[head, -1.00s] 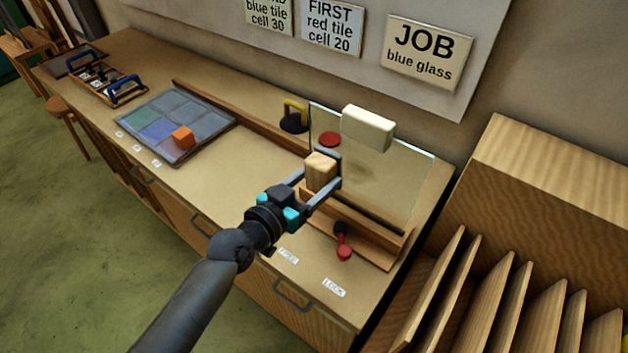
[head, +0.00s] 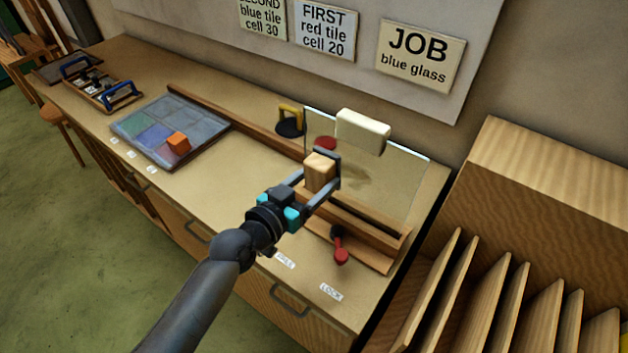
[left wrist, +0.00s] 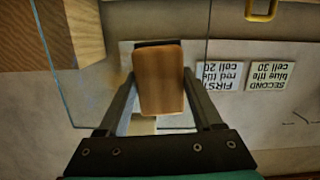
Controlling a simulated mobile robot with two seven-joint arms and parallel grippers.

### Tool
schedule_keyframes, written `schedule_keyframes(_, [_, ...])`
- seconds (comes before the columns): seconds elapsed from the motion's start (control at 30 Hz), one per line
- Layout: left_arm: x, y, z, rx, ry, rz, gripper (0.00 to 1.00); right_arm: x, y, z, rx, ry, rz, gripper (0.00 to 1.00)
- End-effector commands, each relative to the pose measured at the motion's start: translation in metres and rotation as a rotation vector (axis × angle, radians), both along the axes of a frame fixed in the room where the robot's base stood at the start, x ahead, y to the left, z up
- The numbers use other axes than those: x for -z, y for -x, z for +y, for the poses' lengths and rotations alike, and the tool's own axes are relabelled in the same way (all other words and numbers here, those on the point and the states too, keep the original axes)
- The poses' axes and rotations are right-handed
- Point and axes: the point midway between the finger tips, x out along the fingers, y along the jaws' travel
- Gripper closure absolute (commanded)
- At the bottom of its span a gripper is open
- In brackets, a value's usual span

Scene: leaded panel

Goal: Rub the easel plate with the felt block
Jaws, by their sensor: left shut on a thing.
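The easel plate (head: 400,180) is a clear glass sheet standing on the bench in a wooden ledge, with brownish smudges on it. My left gripper (head: 322,174) is shut on a small wooden block (head: 319,173), which I take as the felt block. It is in front of the plate's left part. In the left wrist view the block (left wrist: 159,82) sits between the two fingers, with a dark edge at its far end. I cannot tell whether it touches the glass. A cream block (head: 362,132) shows at the plate's top edge. My right gripper is not in view.
A red-knobbed lever (head: 340,250) stands before the ledge. A yellow-handled tool (head: 290,120) and a red disc (head: 326,143) are behind and left. A tile panel (head: 160,125) with an orange cube (head: 178,142) lies left. A wooden rack (head: 500,290) is at right.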

Motion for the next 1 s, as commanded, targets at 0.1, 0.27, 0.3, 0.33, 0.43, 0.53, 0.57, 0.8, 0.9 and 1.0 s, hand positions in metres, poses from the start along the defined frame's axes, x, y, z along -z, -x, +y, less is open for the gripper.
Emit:
schedule_keyframes(0.1, [-0.001, -0.002, -0.002, 0.000, 0.000, -0.002, 0.77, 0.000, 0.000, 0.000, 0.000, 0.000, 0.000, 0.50])
schedule_keyframes(0.27, [-0.001, -0.005, -0.004, 0.000, 0.000, -0.002, 0.77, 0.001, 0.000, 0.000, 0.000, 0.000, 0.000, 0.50])
schedule_keyframes(0.3, [-0.001, -0.005, -0.004, 0.000, 0.001, -0.001, 0.77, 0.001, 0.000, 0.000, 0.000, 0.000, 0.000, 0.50])
schedule_keyframes(0.33, [-0.001, -0.006, -0.004, 0.000, 0.001, -0.001, 0.77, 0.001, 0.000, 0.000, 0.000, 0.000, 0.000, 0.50])
schedule_keyframes(0.43, [0.000, -0.007, -0.005, 0.000, 0.001, -0.001, 0.77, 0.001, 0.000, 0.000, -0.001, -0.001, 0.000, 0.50])
schedule_keyframes(0.53, [-0.001, -0.006, -0.006, 0.001, 0.002, 0.000, 0.77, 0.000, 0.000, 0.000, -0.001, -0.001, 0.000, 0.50])
schedule_keyframes(0.57, [-0.001, -0.005, -0.007, 0.001, 0.001, 0.001, 0.77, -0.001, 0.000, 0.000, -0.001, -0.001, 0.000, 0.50])
schedule_keyframes(0.8, [-0.002, 0.007, -0.021, 0.001, 0.002, 0.001, 0.77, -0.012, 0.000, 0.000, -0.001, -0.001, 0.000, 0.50])
schedule_keyframes(0.9, [-0.003, 0.012, -0.028, 0.001, 0.003, 0.000, 0.77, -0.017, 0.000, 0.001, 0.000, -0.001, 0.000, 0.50])
schedule_keyframes(1.0, [-0.002, 0.015, -0.032, 0.000, 0.001, -0.002, 0.77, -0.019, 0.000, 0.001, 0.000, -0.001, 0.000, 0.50])
